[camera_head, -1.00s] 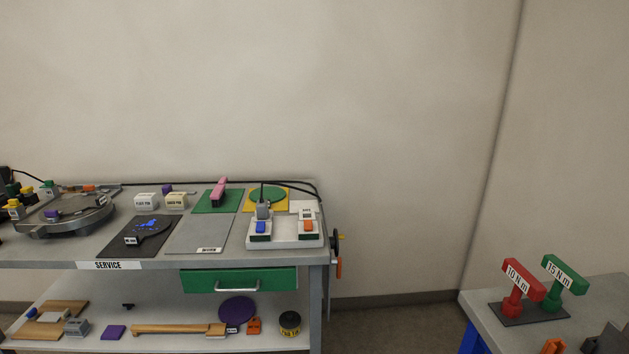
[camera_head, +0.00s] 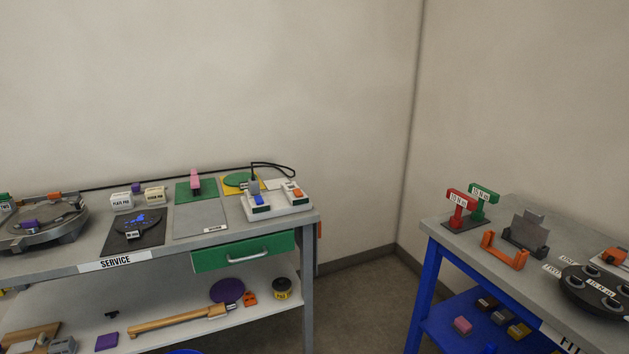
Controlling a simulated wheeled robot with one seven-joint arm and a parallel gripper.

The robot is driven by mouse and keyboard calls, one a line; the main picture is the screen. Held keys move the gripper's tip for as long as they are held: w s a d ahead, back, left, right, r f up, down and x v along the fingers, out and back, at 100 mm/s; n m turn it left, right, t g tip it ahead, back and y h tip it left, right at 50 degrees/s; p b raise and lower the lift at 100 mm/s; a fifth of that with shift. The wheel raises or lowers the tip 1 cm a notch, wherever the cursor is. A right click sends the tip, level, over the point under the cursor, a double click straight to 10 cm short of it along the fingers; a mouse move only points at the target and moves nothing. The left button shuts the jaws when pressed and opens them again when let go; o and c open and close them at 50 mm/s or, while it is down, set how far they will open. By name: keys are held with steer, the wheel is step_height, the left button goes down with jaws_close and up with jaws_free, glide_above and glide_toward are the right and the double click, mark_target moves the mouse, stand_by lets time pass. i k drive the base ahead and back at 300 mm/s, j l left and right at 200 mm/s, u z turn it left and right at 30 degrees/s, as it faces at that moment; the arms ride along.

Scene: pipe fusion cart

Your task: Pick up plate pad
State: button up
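A white block (camera_head: 122,201) stands on the grey service bench (camera_head: 60,262), towards the back left. Its small label seems to read PLATE PAD. A cream block (camera_head: 155,196) with a similar label, too small to read surely, stands just to its right. A small purple block (camera_head: 136,187) is behind them. My gripper is not in view.
A dark mat (camera_head: 117,241) with a round dark tool lies in front of the blocks. A round grey device (camera_head: 55,235) is to their left. A socket unit (camera_head: 275,204) stands at the bench's right end. A blue-legged bench (camera_head: 466,240) is at right, with floor between.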

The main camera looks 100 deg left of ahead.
mark_target(124, 200)
steer(key=k+j+z, duration=0.15)
steer(key=k+z, duration=0.15)
steer(key=k, duration=0.25)
steer(key=k+z, duration=0.3)
steer(key=k, duration=0.3)
steer(key=u, duration=2)
